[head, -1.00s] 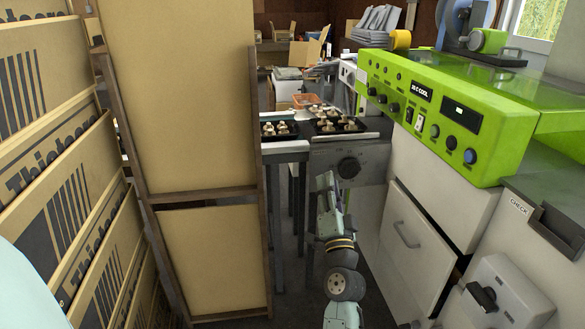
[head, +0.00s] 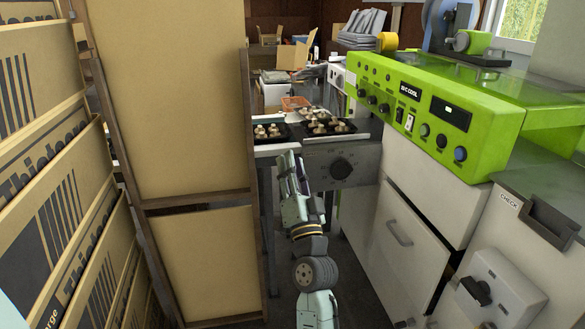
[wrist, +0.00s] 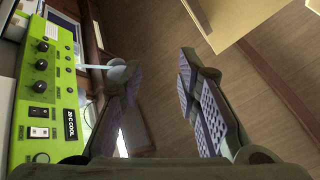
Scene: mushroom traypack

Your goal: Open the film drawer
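The white drawer front (head: 418,266) with a metal bar handle (head: 398,233) is below the green control panel (head: 405,98) in the head view. I take it for the film drawer; no label shows on it. A dark gap shows along its right edge. My gripper (head: 287,163) is raised to the left of the drawer, well apart from the handle. In the wrist view my gripper (wrist: 161,68) has its two fingers spread with nothing between them. The handle is not clear in the wrist view, which shows the green panel (wrist: 47,85) at left.
A tall brown-framed board rack (head: 251,190) stands close on the left of my arm. Stacked cartons (head: 60,215) fill the far left. Black trays of mushrooms (head: 330,136) sit behind, above a grey box with a black knob (head: 341,169). Floor (head: 352,270) shows between arm and drawer.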

